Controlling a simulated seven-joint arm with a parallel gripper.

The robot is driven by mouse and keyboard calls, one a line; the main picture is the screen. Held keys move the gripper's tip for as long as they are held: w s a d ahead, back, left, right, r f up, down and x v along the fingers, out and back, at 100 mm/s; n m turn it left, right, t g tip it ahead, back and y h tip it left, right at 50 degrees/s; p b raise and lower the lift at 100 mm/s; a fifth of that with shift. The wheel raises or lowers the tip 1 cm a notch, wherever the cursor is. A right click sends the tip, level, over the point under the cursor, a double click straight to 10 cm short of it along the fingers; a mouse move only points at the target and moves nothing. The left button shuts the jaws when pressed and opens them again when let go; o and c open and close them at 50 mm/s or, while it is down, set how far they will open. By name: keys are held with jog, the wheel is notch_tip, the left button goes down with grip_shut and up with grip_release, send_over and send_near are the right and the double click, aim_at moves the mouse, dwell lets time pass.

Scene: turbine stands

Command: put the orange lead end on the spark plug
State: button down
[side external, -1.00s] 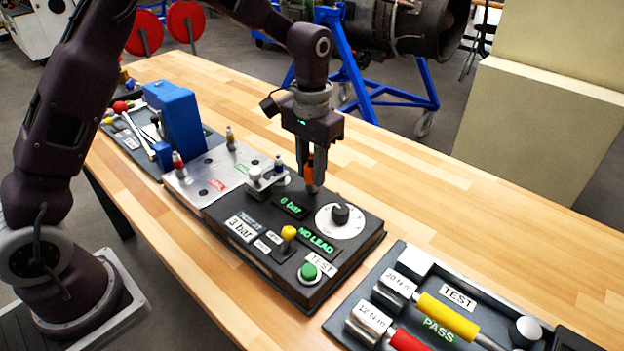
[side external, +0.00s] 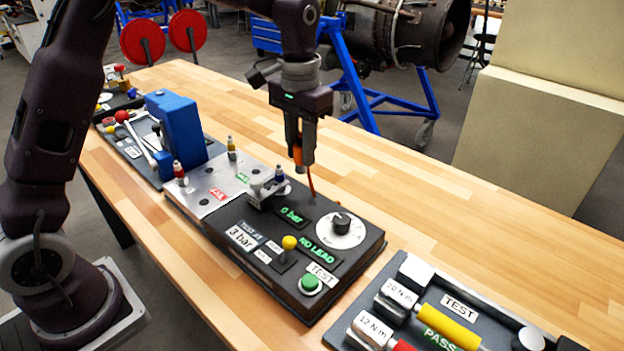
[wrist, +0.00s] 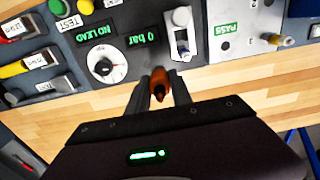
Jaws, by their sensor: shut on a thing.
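The orange lead end (side external: 298,153) is held between the fingers of my gripper (side external: 301,160), above the back edge of the black test box. A thin orange lead runs from it down toward the box. In the wrist view the orange end (wrist: 157,87) sits between the dark fingers (wrist: 160,92). A spark plug with a blue band (side external: 279,172) stands upright in the small grey clamp (side external: 266,188), left of and below my gripper. It also shows in the wrist view (wrist: 184,54). The lead end is apart from this plug.
The black test box (side external: 348,263) shows "0 bar" and "NO LEAD", with a dial (side external: 341,223), yellow-knobbed lever (side external: 289,243) and green button (side external: 309,282). The metal plate (side external: 205,189) holds red-banded (side external: 179,172) and yellow-banded (side external: 231,148) plugs. Bench behind the box is clear.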

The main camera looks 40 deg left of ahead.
jog(key=s+a+r, duration=0.1)
jog(key=a+r, duration=0.4)
jog(key=r, duration=0.1)
send_over(278, 168)
jog(key=shift+w+f, duration=0.15)
jog(key=shift+f, duration=1.95)
jog(key=shift+f, duration=0.75)
jog(key=shift+f, duration=0.15)
jog(key=shift+f, duration=0.65)
jog(key=c, duration=0.9)
grip_release()
jog(key=shift+r, duration=0.1)
